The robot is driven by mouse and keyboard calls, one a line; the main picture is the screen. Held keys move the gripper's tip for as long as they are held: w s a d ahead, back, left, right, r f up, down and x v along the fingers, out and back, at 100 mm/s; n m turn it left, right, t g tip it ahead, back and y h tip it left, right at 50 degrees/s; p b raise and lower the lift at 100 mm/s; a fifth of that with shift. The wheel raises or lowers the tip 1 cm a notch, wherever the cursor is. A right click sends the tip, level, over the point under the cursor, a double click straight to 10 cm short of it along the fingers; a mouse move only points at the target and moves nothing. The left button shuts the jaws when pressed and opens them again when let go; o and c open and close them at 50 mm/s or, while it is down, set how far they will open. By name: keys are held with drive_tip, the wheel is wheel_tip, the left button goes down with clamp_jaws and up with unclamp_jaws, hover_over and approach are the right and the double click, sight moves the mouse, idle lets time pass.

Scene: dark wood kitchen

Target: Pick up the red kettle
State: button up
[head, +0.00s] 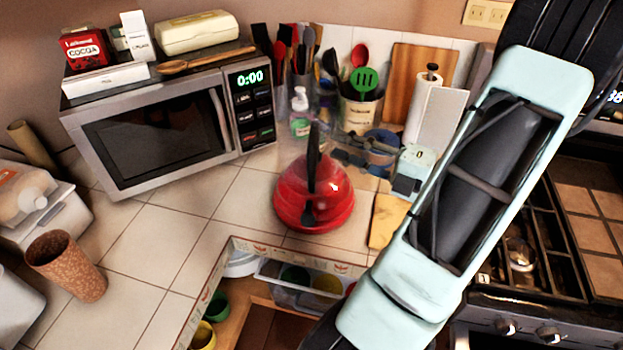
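The red kettle (333,200) stands upright on the tiled counter, near the inner corner of the counter edge, in the middle of the head view. It is round and shiny, with a dark handle rising above it. Nothing holds it. My arm's pale teal link crosses the right side of the view, to the right of the kettle and apart from it in the picture. My gripper cannot be made out in this view, so its fingers and their state are hidden.
A microwave (155,135) stands left of the kettle. Behind it are a soap bottle (301,115) and utensil holders (360,107). A wooden board (386,218) lies right of it. A brown cup (67,266) stands front left. The stove (520,255) is at right. Bare tiles lie left of the kettle.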

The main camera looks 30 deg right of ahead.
sight(314, 135)
drive_tip(key=x, duration=0.7)
drive_tip(key=shift+a+f, duration=0.2)
drive_tip(key=shift+a, duration=0.15)
drive_tip(key=shift+c, duration=0.7)
clamp_jaws()
drive_tip(key=shift+r, duration=0.15)
